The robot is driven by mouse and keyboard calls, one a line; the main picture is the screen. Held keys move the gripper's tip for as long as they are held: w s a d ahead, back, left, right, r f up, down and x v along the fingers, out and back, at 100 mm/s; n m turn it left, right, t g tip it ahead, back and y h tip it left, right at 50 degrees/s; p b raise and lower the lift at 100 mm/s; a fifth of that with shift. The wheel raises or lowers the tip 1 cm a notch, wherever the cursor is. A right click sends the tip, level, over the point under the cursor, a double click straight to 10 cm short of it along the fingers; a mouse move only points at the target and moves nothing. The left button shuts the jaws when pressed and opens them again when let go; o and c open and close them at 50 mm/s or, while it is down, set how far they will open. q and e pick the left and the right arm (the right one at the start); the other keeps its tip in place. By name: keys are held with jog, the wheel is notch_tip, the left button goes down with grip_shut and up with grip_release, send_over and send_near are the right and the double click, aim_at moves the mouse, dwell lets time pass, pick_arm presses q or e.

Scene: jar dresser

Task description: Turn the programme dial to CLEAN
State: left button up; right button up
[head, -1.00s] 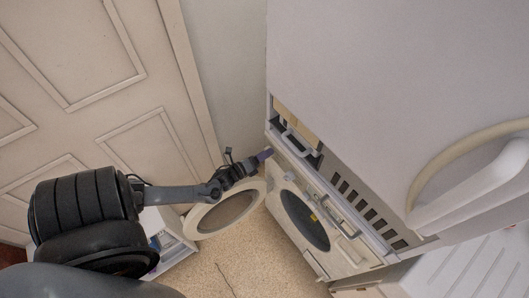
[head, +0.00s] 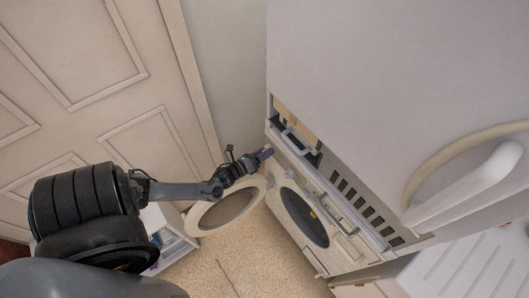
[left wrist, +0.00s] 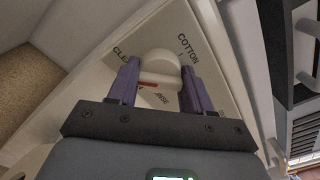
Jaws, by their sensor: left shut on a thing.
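The programme dial (left wrist: 160,64) is a cream round knob on the machine's pale front panel (left wrist: 178,22). In the left wrist view, COTTON is printed at its upper right and the start of CLEAN at its left, partly covered by a finger. Letters ending in NSE show below it. A red mark shows on the knob's lower left. My left gripper (left wrist: 160,78) has its purple fingers shut on the dial, one on each side. In the head view, the left gripper (head: 264,154) is at the panel's upper left corner. My right gripper is not in view.
The machine's round door (head: 228,208) hangs open below my left arm. A white open cabinet (head: 170,238) stands under my arm. A panelled door (head: 75,60) is at the left.

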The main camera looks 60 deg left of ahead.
pick_arm(q)
jog(key=o, duration=1)
jog(key=shift+o, duration=0.2)
jog(key=s, duration=0.3)
jog(key=s+d, duration=0.1)
jog(key=s, duration=0.3)
jog(key=s+p, duration=0.1)
jog(key=s, duration=0.2)
jog(key=shift+s+d, duration=0.15)
jog(key=shift+s, duration=0.25)
